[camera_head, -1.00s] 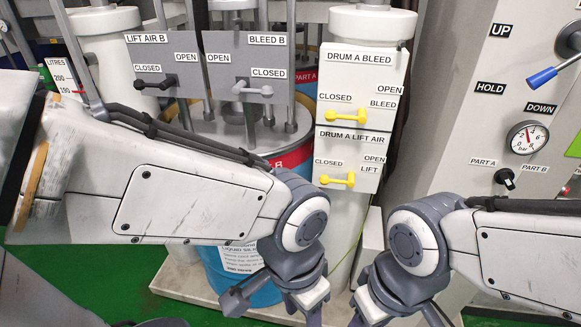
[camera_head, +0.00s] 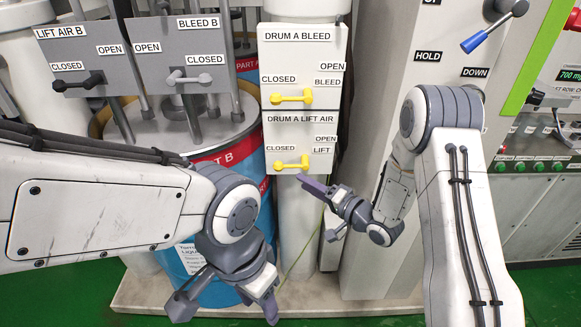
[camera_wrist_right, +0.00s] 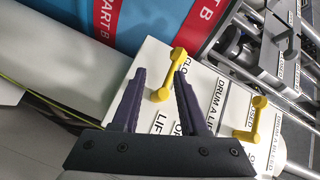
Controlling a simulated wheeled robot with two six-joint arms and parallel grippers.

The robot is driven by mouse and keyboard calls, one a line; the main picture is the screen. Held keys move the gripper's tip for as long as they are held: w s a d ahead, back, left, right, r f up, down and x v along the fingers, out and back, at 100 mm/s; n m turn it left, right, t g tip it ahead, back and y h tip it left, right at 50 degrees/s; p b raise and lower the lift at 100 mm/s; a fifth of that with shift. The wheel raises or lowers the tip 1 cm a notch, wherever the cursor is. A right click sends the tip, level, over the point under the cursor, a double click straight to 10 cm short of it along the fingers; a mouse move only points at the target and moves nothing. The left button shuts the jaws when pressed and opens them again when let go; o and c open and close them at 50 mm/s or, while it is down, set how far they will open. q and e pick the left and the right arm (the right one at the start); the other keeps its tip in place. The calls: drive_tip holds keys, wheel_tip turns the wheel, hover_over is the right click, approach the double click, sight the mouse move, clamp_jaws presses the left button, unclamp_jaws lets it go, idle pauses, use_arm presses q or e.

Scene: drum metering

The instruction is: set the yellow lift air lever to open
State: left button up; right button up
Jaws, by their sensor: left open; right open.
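The yellow lift air lever (camera_head: 291,164) is on the lower white plate labelled DRUM A LIFT AIR (camera_head: 301,128). It lies roughly level, below the CLOSED label and left of the OPEN label. My right gripper (camera_head: 318,208) is open and empty, just below and right of this lever. In the right wrist view the lever (camera_wrist_right: 168,76) shows between and beyond the two dark fingers (camera_wrist_right: 156,85); I see no clear contact. My left gripper (camera_head: 228,302) is open and empty, low in front of the blue drum, below the plates.
A similar yellow bleed lever (camera_head: 291,97) sits just above on the DRUM A BLEED plate (camera_head: 303,40). Grey plates at left carry a black lever (camera_head: 78,83) and a grey lever (camera_head: 188,77). The blue drum (camera_head: 190,262) stands behind my left arm. A blue-handled lever (camera_head: 485,35) is at upper right.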

sight(290, 166)
drive_tip(key=w+a, duration=0.1)
drive_tip(key=w+a+r+m+t+y+p, duration=0.1)
drive_tip(key=w, duration=0.1)
drive_tip(key=w+a+m+y, duration=0.1)
drive_tip(key=shift+w+a+r+t+p, duration=0.3)
drive_tip(key=shift+w+a+r+p, duration=0.05)
drive_tip(key=shift+a+p, duration=0.05)
drive_tip(key=shift+w+a+m, duration=0.3)
drive_tip(key=shift+w+a, duration=0.2)
drive_tip(key=shift+w, duration=0.05)
clamp_jaws()
idle(1.2)
